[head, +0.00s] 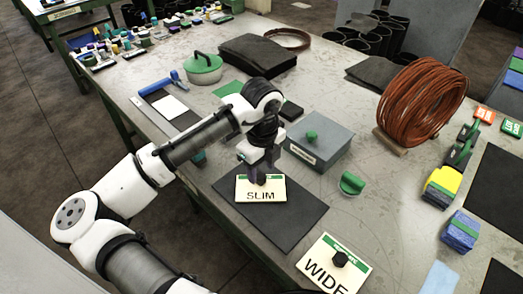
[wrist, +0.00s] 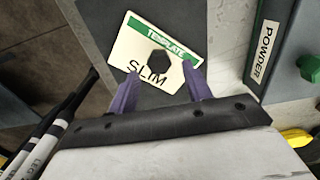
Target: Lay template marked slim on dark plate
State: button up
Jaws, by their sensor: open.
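The template marked SLIM (head: 261,196) is a cream card with a green strip and a dark knob. It lies on the dark plate (head: 290,228), toward its back left part, and looks flat on it. In the wrist view the SLIM template (wrist: 138,50) shows its knob, with dark plate (wrist: 97,25) beside it. My gripper (head: 260,180) is right above the template. In the wrist view its purple fingers (wrist: 162,85) are apart, on either side below the knob, and hold nothing. I cannot tell the exact height of the fingertips over the card.
A template marked WIDE (head: 325,270) lies at the front. A grey box labelled POWDER (wrist: 264,50) with a green knob (head: 311,135) stands just behind the plate. A green knobbed piece (head: 351,183) and a cable coil (head: 422,100) are to the right. Bare table lies between.

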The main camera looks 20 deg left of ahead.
aim_at(261, 177)
notch_tip(261, 177, up, 9)
jog(key=b, duration=0.1)
jog(key=shift+f, duration=0.1)
dwell(0.5)
